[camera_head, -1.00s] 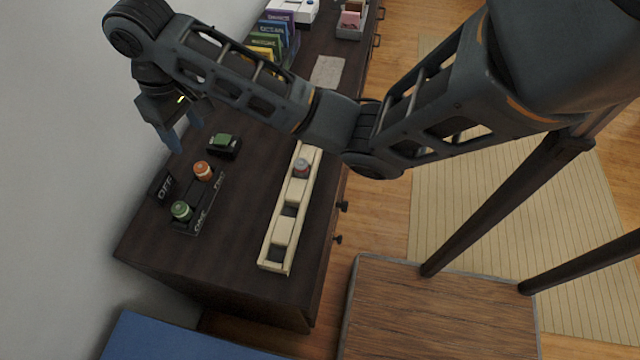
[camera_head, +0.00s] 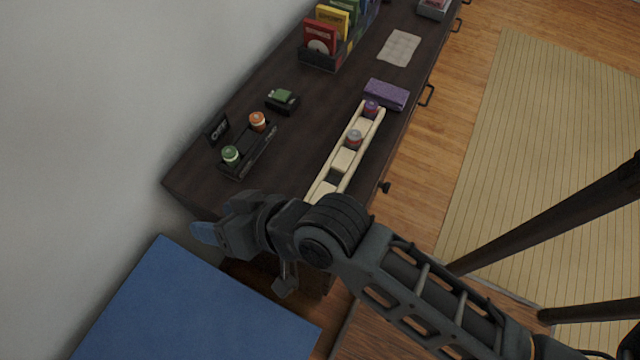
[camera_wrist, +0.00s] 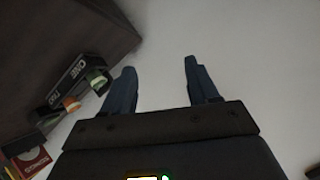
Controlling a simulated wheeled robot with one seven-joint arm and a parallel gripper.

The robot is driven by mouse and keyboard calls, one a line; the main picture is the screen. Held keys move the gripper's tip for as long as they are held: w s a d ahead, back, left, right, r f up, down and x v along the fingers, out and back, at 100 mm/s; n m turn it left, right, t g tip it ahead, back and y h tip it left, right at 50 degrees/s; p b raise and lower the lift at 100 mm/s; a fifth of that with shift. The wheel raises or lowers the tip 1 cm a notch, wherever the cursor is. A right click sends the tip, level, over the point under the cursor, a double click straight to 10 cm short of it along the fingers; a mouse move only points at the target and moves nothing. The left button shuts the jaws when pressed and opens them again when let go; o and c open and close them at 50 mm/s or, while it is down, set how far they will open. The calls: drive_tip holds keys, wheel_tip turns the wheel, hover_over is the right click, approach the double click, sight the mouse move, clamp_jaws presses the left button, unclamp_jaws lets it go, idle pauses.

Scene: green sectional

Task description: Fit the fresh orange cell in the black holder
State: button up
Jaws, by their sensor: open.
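An orange cell (camera_head: 257,121) and a green cell (camera_head: 231,155) stand at the far and near ends of a black holder (camera_head: 262,148) on the dark cabinet. The holder carries ONE and TWO labels, which show in the wrist view (camera_wrist: 66,84). I cannot tell how deeply either cell is seated, or whether the orange one is fresh. The orange cell (camera_wrist: 70,103) and green cell (camera_wrist: 97,78) also show left of my fingers there. My gripper (camera_head: 203,233) is beyond the cabinet's near end, apart from the holder. Its blue fingers (camera_wrist: 158,78) are open and empty.
A cream rack (camera_head: 343,158) holds a grey-red cell (camera_head: 354,138) and a purple one (camera_head: 371,108). A purple box (camera_head: 387,95), a black box with a green top (camera_head: 283,100) and an OFF sign (camera_head: 217,128) stand nearby. The wall borders the left; a blue surface (camera_head: 190,310) lies below.

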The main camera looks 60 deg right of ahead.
drive_tip(key=s+d+r+n+t+h, duration=0.1)
drive_tip(key=s+d+r, duration=0.3)
drive_tip(key=s, duration=0.7)
drive_tip(key=s+d+r+n+t+h, duration=0.1)
drive_tip(key=s+d+r, duration=0.4)
drive_tip(key=s, duration=0.7)
drive_tip(key=r+n+t, duration=0.1)
drive_tip(key=n, duration=0.1)
drive_tip(key=shift+s+d+n+t, duration=0.2)
drive_tip(key=shift+n+t, duration=0.1)
drive_tip(key=shift+n, duration=0.1)
